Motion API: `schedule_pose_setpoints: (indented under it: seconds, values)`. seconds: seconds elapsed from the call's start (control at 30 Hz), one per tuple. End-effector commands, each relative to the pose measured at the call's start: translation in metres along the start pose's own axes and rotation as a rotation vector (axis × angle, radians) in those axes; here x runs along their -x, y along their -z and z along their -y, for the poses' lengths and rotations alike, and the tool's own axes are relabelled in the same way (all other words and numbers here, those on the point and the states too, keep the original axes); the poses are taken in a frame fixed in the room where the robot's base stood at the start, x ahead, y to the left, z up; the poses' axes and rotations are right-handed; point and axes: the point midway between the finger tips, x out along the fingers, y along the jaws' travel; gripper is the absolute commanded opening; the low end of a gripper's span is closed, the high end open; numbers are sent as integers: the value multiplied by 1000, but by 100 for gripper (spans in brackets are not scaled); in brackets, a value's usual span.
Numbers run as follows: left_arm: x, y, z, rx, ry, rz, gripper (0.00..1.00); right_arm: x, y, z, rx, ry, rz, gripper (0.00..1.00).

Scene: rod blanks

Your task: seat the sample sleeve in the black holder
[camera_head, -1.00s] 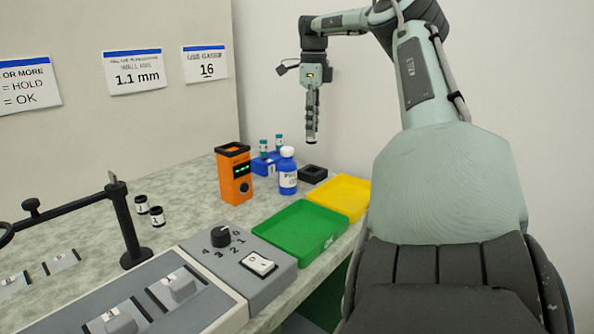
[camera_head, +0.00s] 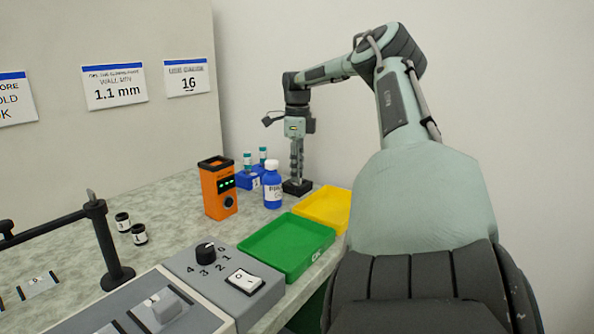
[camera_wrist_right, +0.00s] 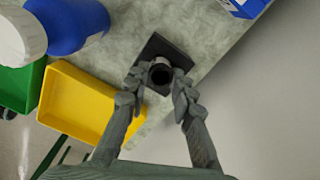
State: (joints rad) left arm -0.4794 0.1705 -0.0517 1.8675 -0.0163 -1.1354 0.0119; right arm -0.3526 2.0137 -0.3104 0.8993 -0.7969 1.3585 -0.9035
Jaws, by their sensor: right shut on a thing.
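The black holder (camera_head: 298,188) is a low square block on the table, behind the yellow tray. My right gripper (camera_head: 296,178) points straight down over it, its fingertips close to the holder's top. In the right wrist view, the gripper (camera_wrist_right: 160,78) is shut on the sample sleeve (camera_wrist_right: 160,72), a small dark cylinder with a round opening. The sleeve is in line with the black holder (camera_wrist_right: 155,45), whose dark square shows around and behind it. I cannot tell whether the sleeve's lower end is inside the holder. My left gripper is not in view.
A blue bottle (camera_head: 272,190) and a blue rack (camera_head: 249,180) with teal-capped vials stand left of the holder. An orange device (camera_head: 217,190) stands further left. The yellow tray (camera_head: 345,217) and green tray (camera_head: 268,270) lie nearer. Two small labelled cylinders (camera_head: 138,235) stand at left.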

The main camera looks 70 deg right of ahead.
Motion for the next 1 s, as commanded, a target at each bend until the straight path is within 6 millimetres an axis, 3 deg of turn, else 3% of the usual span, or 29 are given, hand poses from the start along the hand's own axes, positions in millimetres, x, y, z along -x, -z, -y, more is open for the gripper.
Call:
schedule_pose_setpoints:
  seconds: [0.23, 0.27, 0.43, 0.77, 1.0]
  values:
    - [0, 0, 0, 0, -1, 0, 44, -4, 0, 0, 0, 0, 0, 11]
    - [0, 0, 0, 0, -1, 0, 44, -4, 0, 0, 0, 0, 0, 25]
    - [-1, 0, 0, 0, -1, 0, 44, -3, 0, 0, 0, 0, 0, 44]
    - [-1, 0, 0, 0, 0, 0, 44, 0, 0, 0, 0, 1, 1, 44]
    - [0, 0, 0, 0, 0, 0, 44, 38, -1, 1, 0, 4, 2, 44]
